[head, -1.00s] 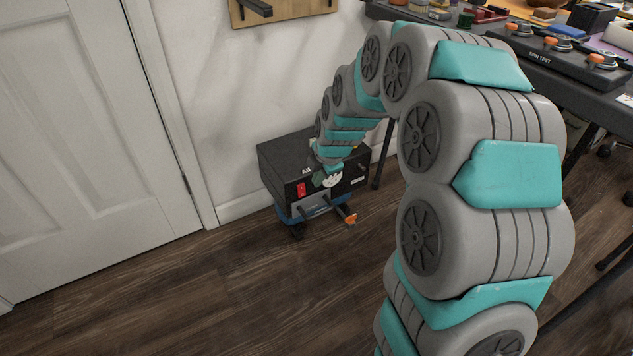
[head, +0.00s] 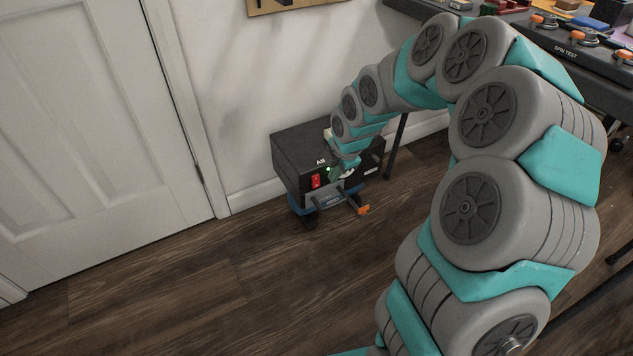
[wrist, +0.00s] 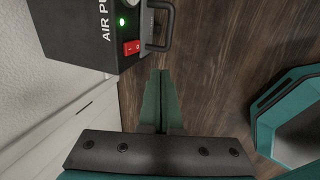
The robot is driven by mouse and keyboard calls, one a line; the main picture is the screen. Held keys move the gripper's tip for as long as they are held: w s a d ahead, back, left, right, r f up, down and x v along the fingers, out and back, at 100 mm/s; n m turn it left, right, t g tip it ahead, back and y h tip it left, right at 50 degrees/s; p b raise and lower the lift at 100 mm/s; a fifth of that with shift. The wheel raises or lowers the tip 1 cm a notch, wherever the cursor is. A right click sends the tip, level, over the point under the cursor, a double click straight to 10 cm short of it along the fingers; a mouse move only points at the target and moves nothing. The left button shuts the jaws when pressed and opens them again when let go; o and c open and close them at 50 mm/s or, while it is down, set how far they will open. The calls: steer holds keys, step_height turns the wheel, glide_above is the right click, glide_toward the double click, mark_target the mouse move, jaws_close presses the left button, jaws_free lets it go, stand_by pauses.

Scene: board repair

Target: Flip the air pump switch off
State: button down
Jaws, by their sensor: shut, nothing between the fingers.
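The air pump is a black box (head: 298,152) on the floor against the wall. Its red switch (head: 316,181) is on the front, left of a lit green light (head: 328,169). In the wrist view the red switch (wrist: 132,47) sits beside the lit green light (wrist: 122,22), near the lettering and a black handle (wrist: 163,28). My gripper (wrist: 161,72) is shut and empty, its green fingers together. The fingertips appear apart from the switch, below and right of it in the wrist view. In the head view my wrist partly covers the right of the pump front.
A white door (head: 90,120) stands left of the pump. Black handles and an orange-tipped part (head: 363,210) stick out from the pump's lower front. A workbench (head: 570,55) with parts is at upper right. The wood floor (head: 230,285) before the pump is clear.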

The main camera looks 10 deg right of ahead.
mark_target(316, 181)
steer(key=shift+f, duration=0.1)
steer(key=w+a+f+b, duration=0.1)
steer(key=w+a+f, duration=0.1)
steer(key=w+f, duration=0.4)
steer(key=shift+d+x, duration=0.2)
steer(key=shift+x, duration=1.75)
steer(key=shift+s+a+f, duration=0.1)
steer(key=shift+f, duration=0.1)
steer(key=shift+t, duration=0.4)
steer(key=shift+r, duration=0.1)
